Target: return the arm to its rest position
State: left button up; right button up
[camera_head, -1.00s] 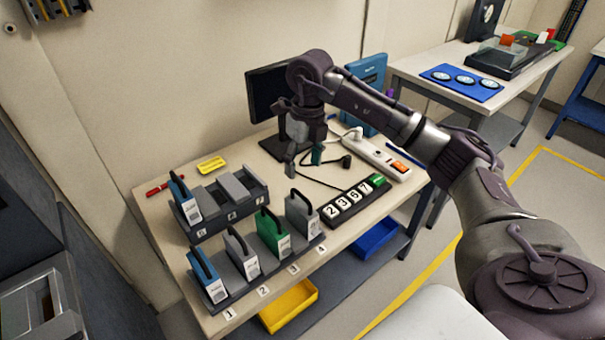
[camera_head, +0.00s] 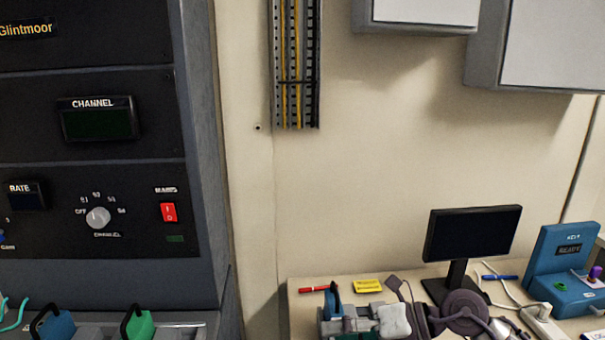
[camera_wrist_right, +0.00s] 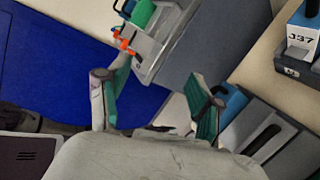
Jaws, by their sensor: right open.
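My right arm (camera_head: 465,308) shows at the bottom edge of the head view, folded low in front of the table. In the right wrist view my right gripper (camera_wrist_right: 158,82) is open, its two green-padded fingers spread with nothing held between them. A blue-and-grey module (camera_wrist_right: 235,102) is close to the right finger in that view; I cannot tell whether they touch. The fingers are not clearly visible in the head view. My left arm and gripper are not in view.
A dark rack (camera_head: 95,150) stands left, with blue (camera_head: 57,325) and green (camera_head: 139,323) modules below. The table holds a monitor (camera_head: 472,235), yellow label (camera_head: 367,286), red pen (camera_head: 317,289) and blue key station (camera_head: 563,265). Wall boxes (camera_head: 540,45) hang above.

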jog(key=a+r+m+t+y, duration=0.4)
jog(key=r+m+t+y, duration=0.1)
jog(key=r, duration=0.2)
jog(key=w+d+r+m+t+h, duration=0.1)
jog(key=d+r+m+t+h, duration=0.15)
jog(key=d+m+t, duration=0.5)
jog(key=s+d+f+m+h, duration=0.1)
jog(key=d+f+m+h, duration=0.4)
jog(key=f+m+h, duration=0.4)
jog(key=s+d+f+m+h, duration=0.2)
jog(key=d+f+m+h, duration=0.4)
jog(key=m, duration=0.5)
jog(key=s+a+f+m+g, duration=0.1)
jog(key=s+f+m+g, duration=0.1)
jog(key=s+f+g, duration=0.7)
jog(key=s+f+m+g, duration=0.25)
jog(key=s+f, duration=0.55)
jog(key=s, duration=0.6)
notch_tip(320, 180, down, 26)
jog(key=s+g, duration=0.1)
jog(key=s, duration=0.1)
jog(key=s+d+f+n+g, duration=0.1)
jog(key=s+d+f, duration=0.2)
jog(key=s+f, duration=1.1)
jog(key=shift+s+f+h, duration=0.4)
jog(key=shift+s+h, duration=0.05)
jog(key=shift+s, duration=0.4)
